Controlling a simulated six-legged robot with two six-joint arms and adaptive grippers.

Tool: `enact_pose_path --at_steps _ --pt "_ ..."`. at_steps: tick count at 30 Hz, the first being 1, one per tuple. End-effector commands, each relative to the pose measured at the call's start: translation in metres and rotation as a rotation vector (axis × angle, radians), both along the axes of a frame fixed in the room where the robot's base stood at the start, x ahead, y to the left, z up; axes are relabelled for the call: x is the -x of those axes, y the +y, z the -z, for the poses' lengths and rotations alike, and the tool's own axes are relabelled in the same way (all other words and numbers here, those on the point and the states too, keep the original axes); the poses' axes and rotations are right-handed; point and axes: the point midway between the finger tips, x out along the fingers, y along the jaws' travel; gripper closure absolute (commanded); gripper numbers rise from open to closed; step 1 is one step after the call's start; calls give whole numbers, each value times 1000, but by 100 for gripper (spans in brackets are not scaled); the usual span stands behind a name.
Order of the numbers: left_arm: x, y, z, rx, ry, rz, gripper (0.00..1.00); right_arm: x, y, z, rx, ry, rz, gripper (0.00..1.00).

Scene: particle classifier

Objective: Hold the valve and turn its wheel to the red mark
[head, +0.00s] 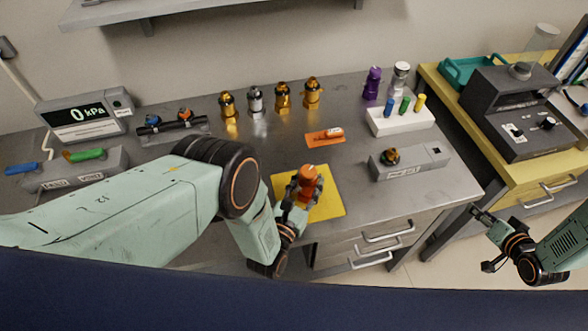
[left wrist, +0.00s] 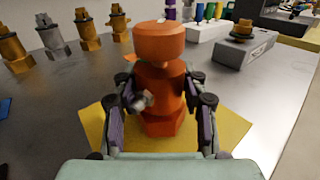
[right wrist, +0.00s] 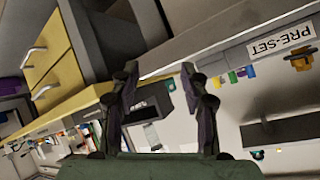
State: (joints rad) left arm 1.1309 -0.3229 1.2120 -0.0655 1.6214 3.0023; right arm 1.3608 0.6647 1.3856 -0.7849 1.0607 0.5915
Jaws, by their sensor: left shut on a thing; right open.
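The orange-red valve (head: 311,173) stands upright on a yellow mat (head: 328,205) near the table's front. My left gripper (head: 299,187) is shut around the valve's body, below its wheel. The left wrist view shows the valve's wide round wheel (left wrist: 158,42) above the fingers, with a small pale mark on its top. I cannot make out a red mark. A small grey metal part (left wrist: 142,101) shows on the front of the body. My right gripper (head: 482,222) is open and empty, off the table's right end and away from the valve.
Several gold and silver valves stand at the back. A grey block (head: 409,164) holding a gold fitting is to the right. A gauge (head: 85,115) reads 0 kPa.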

Motion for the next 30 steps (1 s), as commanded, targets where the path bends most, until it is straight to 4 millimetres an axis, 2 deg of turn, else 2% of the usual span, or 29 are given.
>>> enact_pose_path --at_steps 1,6,12,15,19,23,26,30 --pt "0 0 -1 1 -2 1 100 -6 -19 1 31 30 31 54" --pt "0 0 -1 1 -2 1 100 -21 -69 6 129 152 128 54" --pt "0 0 -1 1 -2 0 100 -40 -110 3 214 292 230 54" --pt "0 0 -1 1 -2 0 100 -50 -121 -2 237 362 271 54" --pt "0 0 -1 1 -2 1 100 -63 -126 -9 241 453 313 54" --pt "0 -1 -1 1 -3 1 100 -77 -118 -16 219 546 332 54" --pt "0 0 -1 1 -3 1 100 -87 -102 -23 180 615 329 54" --pt "0 0 -1 1 -2 1 100 -101 -70 -32 97 709 300 54"
